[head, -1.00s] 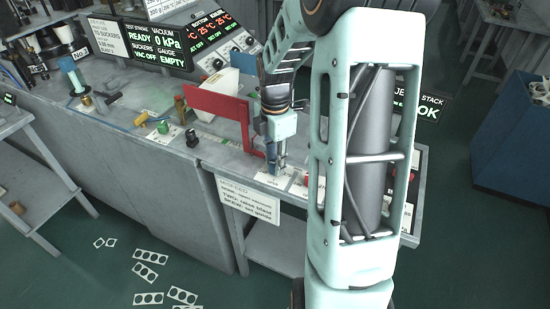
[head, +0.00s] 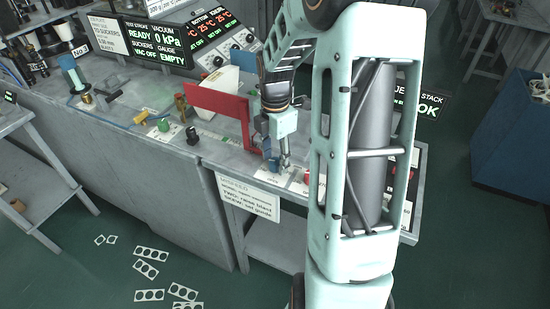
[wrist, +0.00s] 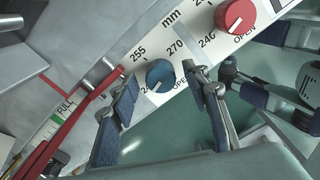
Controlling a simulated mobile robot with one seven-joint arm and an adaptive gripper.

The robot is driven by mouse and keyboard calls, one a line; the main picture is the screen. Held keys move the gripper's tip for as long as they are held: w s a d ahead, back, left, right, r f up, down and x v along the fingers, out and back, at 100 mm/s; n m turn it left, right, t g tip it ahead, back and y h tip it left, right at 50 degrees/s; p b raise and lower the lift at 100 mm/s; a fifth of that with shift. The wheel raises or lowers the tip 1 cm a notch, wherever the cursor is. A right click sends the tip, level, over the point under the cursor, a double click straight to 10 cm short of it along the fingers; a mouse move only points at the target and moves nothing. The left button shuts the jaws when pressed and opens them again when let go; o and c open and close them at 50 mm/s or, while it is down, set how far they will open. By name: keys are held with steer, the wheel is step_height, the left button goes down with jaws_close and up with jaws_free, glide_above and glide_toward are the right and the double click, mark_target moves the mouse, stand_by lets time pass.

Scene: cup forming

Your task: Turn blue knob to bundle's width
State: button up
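The blue knob (wrist: 160,73) sits on a white dial plate in the wrist view, with 255 and 270 printed above it and a partly hidden number at its lower left. A pale mark on the knob appears to point to the lower left. My gripper (wrist: 163,80) is open, one finger on each side of the knob, with gaps visible; contact is not clear. In the head view my gripper (head: 283,168) points down at the panel on the table's front edge, by the blue knob (head: 273,165). I cannot pick out the bundle.
A red knob (wrist: 235,15) stands beside the blue one on the same plate. A red upright panel (head: 215,105) and a white hopper-like part (head: 222,85) stand left of my gripper. A green knob (head: 163,125) and a black knob (head: 192,134) are further left.

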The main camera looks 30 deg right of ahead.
mark_target(274, 161)
steer(key=shift+r, duration=0.1)
step_height(274, 161, up, 12)
stand_by(0.5)
steer(key=shift+a, duration=0.1)
stand_by(0.4)
